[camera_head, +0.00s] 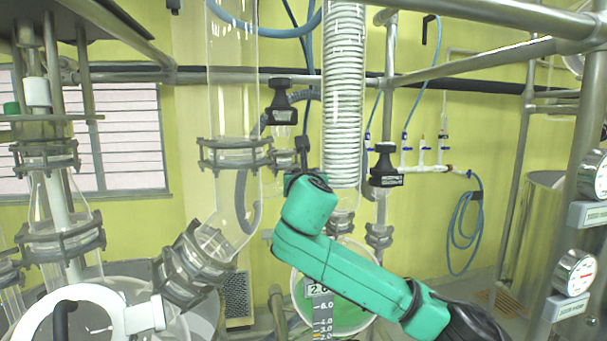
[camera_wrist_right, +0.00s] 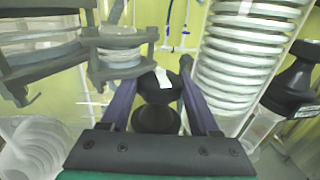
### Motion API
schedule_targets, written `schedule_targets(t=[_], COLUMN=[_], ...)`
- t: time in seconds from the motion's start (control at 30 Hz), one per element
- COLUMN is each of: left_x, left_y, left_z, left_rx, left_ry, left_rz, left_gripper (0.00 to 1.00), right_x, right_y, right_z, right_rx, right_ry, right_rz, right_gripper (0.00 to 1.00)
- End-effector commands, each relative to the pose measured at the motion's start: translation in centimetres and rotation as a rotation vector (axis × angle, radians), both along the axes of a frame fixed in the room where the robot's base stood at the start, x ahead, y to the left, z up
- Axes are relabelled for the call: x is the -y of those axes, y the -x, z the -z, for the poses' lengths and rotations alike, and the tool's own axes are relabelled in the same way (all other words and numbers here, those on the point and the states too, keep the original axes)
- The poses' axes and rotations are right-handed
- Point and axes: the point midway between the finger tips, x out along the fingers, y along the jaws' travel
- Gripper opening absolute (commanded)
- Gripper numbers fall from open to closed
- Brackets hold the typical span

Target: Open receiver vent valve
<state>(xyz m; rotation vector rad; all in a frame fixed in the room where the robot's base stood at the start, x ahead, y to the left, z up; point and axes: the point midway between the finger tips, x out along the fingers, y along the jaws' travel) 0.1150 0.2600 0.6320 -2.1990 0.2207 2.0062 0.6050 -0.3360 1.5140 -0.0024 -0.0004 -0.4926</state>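My right arm reaches up from the lower right in the head view. Its gripper end (camera_head: 303,178) is just below a small black valve handle (camera_head: 303,145), beside the coiled glass condenser. In the right wrist view, the purple fingers of my right gripper (camera_wrist_right: 158,100) stand on both sides of a black valve knob (camera_wrist_right: 155,118) with a white mark on top. Whether both fingers press on the knob is unclear. Nothing shown labels it as the receiver vent valve. Its glass body is mostly hidden. My left gripper is not in view.
The coiled condenser (camera_head: 343,80) stands close right of the gripper; a clamped glass tube (camera_head: 230,100) is to its left. Other black-handled valves are above (camera_head: 283,95) and to the right (camera_head: 387,168). A graduated glass receiver (camera_head: 340,300) is below my arm.

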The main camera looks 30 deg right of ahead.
Motion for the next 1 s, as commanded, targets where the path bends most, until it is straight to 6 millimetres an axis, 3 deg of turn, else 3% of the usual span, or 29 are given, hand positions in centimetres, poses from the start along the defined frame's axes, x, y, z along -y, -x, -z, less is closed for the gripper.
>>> schedule_targets(t=[0.2,0.63,0.97,1.0], left_x=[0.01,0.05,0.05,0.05], left_y=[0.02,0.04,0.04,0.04], left_z=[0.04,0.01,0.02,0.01], left_rx=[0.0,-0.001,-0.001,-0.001], left_ry=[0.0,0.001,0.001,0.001], left_rz=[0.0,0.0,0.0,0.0], left_gripper=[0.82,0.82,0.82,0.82], right_x=[0.53,0.53,0.3,0.29], right_y=[0.09,0.13,0.08,0.08], right_z=[0.1,-0.14,-0.02,-0.01], right_rx=[-0.004,0.0,-0.001,-0.001], right_ry=[0.001,0.002,0.003,0.003], right_rz=[-0.034,-0.647,-0.729,-0.728], right_gripper=[0.13,0.13,0.13,0.74])
